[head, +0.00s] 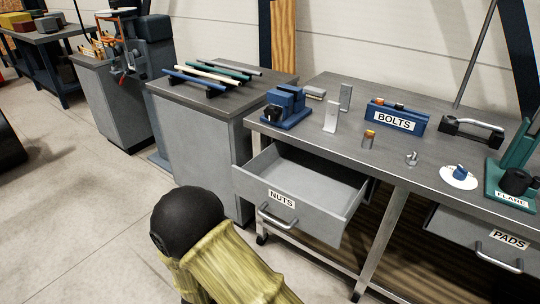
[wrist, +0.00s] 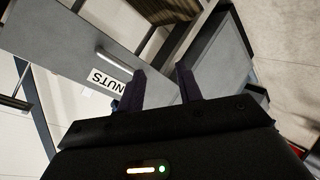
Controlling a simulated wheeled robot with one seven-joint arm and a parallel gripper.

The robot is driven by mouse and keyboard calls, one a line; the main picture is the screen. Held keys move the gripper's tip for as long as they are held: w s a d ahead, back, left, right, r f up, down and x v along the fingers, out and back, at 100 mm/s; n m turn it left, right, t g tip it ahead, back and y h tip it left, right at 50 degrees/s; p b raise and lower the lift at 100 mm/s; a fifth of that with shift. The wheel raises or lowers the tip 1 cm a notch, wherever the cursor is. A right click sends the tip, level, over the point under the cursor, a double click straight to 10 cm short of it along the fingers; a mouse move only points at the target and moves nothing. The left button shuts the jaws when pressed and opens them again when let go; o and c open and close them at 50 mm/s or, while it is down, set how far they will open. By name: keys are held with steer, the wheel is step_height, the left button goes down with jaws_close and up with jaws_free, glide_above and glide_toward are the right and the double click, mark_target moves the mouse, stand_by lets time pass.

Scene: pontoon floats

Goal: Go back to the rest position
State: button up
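My gripper (wrist: 160,84) shows in the wrist view with its two dark fingers apart and nothing visible between them. Behind the fingers, at the left of that view, is the front of the NUTS drawer (wrist: 70,45), with its label partly covered by a finger. In the head view the NUTS drawer (head: 310,208) is pulled out of the workbench and its visible inside looks empty. My arm shows at the bottom of the head view, in front of the drawer's left side; my gripper itself is not seen there.
The workbench (head: 420,165) holds a blue BOLTS bin (head: 396,118), a small blue vise (head: 287,108), a green FLARE tool (head: 512,178) and small parts. The PADS drawer (head: 480,245) stands slightly out. A grey cabinet (head: 200,145) carries rods.

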steer(key=w+d+r+m+g+y, duration=0.2)
steer(key=d+r+m+g+y, duration=0.15)
steer(key=d+r+y, duration=0.4)
steer(key=s+d+r+m+g+h, duration=0.1)
steer(key=s+d+r+g, duration=0.25)
steer(key=s+d, duration=0.4)
steer(key=s+d+r+m+g+h, duration=0.1)
steer(key=s+d+r+g+h, duration=0.1)
steer(key=s+d+r, duration=0.45)
step_height(320, 180, up, 16)
steer(key=d+p, duration=0.2)
steer(key=p, duration=1.6)
steer(key=shift+w+d+p, duration=0.15)
steer(key=shift+p, duration=0.2)
steer(key=shift+y, duration=0.25)
